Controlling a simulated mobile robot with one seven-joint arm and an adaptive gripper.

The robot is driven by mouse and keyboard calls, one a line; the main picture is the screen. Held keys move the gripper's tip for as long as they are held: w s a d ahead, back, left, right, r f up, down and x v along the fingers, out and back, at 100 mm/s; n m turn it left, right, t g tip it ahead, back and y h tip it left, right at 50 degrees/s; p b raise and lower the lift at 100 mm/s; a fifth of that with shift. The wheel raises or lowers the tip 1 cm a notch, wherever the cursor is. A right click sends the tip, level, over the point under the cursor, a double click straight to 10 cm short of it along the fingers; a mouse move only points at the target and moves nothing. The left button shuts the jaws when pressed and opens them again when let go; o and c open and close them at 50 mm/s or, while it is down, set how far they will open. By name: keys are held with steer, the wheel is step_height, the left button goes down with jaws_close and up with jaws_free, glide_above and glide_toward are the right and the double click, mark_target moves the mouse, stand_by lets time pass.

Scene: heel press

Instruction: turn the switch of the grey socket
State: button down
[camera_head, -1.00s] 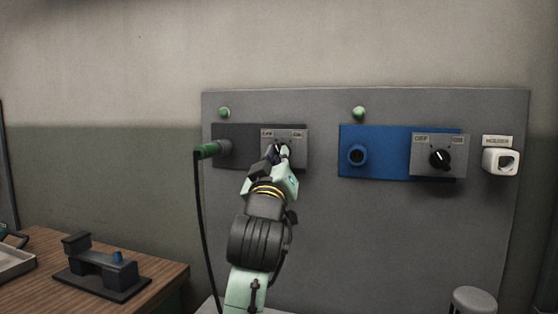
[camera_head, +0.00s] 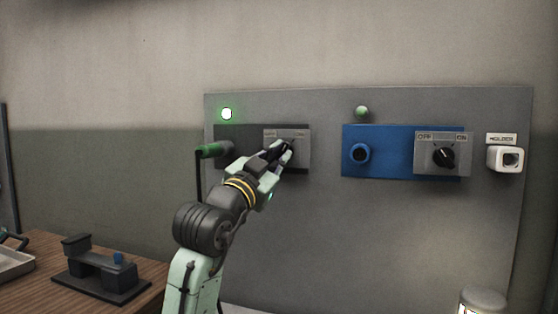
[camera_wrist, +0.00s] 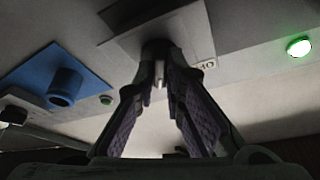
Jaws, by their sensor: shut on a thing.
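The grey socket (camera_head: 232,133) is the dark unit on the left of the wall panel, with a green plug (camera_head: 209,150) and black cable in it. Its switch plate (camera_head: 301,148) is light grey. My gripper (camera_head: 287,147) is at the plate, shut on the switch knob (camera_wrist: 157,48), which is mostly hidden by the fingers in the head view. The wrist view shows the fingers on either side of the dark knob and part of the plate lettering. The lamp (camera_head: 227,114) above the grey socket glows bright green; it also shows in the wrist view (camera_wrist: 299,47).
To the right are a blue socket (camera_head: 382,163) with its own switch (camera_head: 444,157), an unlit lamp (camera_head: 362,111) and a white holder (camera_head: 508,158). A wooden table (camera_head: 60,300) with a dark device (camera_head: 102,274) stands at lower left.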

steer(key=shift+m+g+h, duration=0.4)
steer(key=shift+m, duration=0.8)
steer(key=c, duration=1.7)
jaws_free()
steer(key=shift+o, duration=0.2)
steer(key=shift+a, duration=0.1)
steer(key=v, duration=1.2)
